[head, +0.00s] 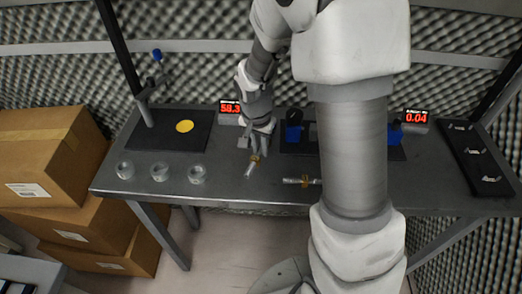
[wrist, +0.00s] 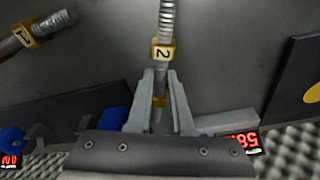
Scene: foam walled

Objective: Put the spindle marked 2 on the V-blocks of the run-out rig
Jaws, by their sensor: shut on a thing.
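The spindle marked 2 (head: 251,168) is a grey ribbed rod with a yellow tag. In the wrist view the spindle (wrist: 166,20) runs between the fingers of my gripper (wrist: 161,74), which is shut on it just beside the tag. In the head view my gripper (head: 259,150) points down at the bench's middle; I cannot tell whether the spindle touches the bench. The run-out rig's dark base (head: 298,149) is to the right, with a blue block (head: 294,133) at its left and another (head: 394,134) at its right.
A spindle marked 1 (head: 296,181) lies on the bench (head: 225,190) in front of the rig. Three glass rings (head: 160,171) stand at the left. A dark plate (head: 150,135) with a yellow disc and post is behind them. A black rack (head: 475,155) is far right.

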